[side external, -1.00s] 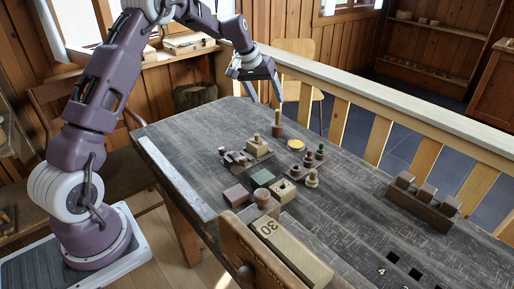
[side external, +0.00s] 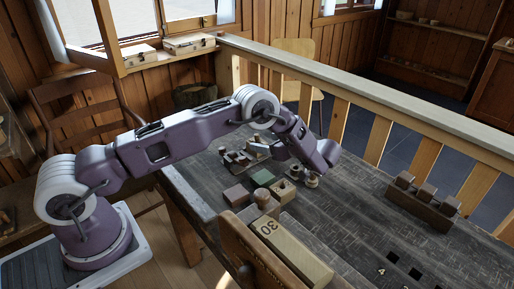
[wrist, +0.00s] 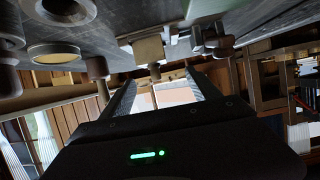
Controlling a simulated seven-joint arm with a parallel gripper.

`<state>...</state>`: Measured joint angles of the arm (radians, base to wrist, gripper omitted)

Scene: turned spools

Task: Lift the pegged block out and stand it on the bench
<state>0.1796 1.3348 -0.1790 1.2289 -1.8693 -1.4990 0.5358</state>
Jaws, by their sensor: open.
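A pale block with a knobbed peg on top, which fits the pegged block, shows in the wrist view (wrist: 148,49), where the bench hangs upside down along the top. In the side view this block (side external: 256,149) stands near the back left of the group of pieces. My gripper (wrist: 160,82) is open and empty, its two fingers spread to either side of the peg's line of sight, with the peg beyond them, apart. In the side view my gripper (side external: 276,152) reaches low from the right toward the block; my arm partly hides its fingers.
Dark spools (side external: 234,159) stand left of the block, and a tall dark peg (wrist: 97,68) and a yellow disc (wrist: 53,52) show in the wrist view. Green (side external: 262,178) and reddish (side external: 237,194) blocks lie in front. A dark rack (side external: 420,210) stands right; bench between is clear.

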